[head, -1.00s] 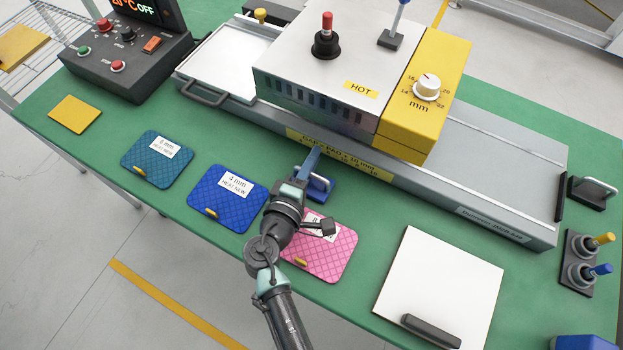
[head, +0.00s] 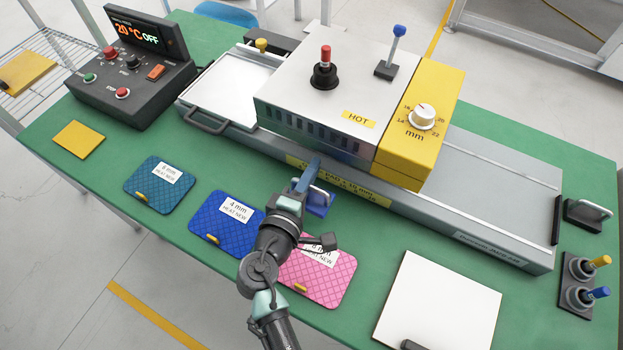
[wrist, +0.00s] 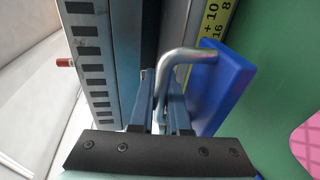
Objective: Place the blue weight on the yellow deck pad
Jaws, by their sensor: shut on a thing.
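The blue weight (head: 319,204), a blue block with a bent metal handle, is just in front of the grey press, behind the pink pad. My gripper (head: 306,176) is shut on its handle. In the wrist view my gripper's fingers (wrist: 160,112) close around the metal handle, and the blue weight (wrist: 222,88) hangs to their right beside the press's yellow label. The arm hides part of the weight in the head view. I cannot tell its exact height above the table. A flat yellow pad (head: 78,139) lies at the green table's far left, well away from my gripper.
The teal pad (head: 160,184), blue pad (head: 226,222) and pink pad (head: 318,275) lie along the front edge. The tall press (head: 315,85) stands behind my gripper. A control box (head: 130,85) stands behind the yellow pad. Another yellow plate (head: 27,72) lies on a wire rack.

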